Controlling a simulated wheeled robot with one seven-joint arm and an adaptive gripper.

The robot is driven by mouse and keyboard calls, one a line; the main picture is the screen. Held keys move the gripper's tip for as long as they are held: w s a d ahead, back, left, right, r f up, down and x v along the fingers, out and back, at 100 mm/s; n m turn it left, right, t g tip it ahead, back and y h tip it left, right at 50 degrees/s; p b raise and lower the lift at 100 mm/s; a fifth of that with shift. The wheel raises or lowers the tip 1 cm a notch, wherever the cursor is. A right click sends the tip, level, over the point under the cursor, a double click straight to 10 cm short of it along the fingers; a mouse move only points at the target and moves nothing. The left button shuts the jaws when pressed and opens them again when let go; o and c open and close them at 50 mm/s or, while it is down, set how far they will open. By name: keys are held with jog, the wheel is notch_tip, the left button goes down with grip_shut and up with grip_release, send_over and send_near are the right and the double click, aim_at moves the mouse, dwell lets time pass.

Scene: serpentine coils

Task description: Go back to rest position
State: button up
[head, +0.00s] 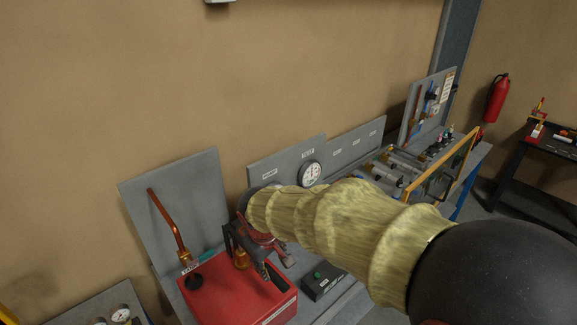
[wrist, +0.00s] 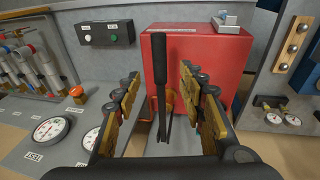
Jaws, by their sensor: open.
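My gripper (wrist: 160,105) is open in the wrist view, with one finger at each side of the picture's middle. A black lever (wrist: 159,70) stands upright between the fingers as seen, with a visible gap on both sides. I cannot tell how deep it is between them. In the head view my gripper (head: 247,252) is over the bench beside the red box (head: 235,292). My arm, in a yellowish sleeve, reaches in from the right and hides part of the bench.
The red box (wrist: 205,62) fills the space behind the lever. A dark button box (head: 322,281) and gauges (wrist: 52,130) are close by. A copper pipe (head: 167,220) rises at the left. A fire extinguisher (head: 497,98) hangs on the wall at the right.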

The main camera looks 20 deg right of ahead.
jog(key=shift+s, duration=0.1)
jog(key=s+d+f+m+t+b, duration=0.1)
jog(key=s+f+m+b, duration=0.1)
jog(key=s+f+b, duration=0.3)
jog(key=s+f+m+t+y+b, duration=0.1)
jog(key=s+f+b, duration=0.5)
jog(key=s+b, duration=0.7)
jog(key=shift+s+d+m+t+y+b, duration=0.35)
jog(key=shift+t+b, duration=0.25)
jog(key=shift+b, duration=2.25)
jog(key=shift+w, duration=0.1)
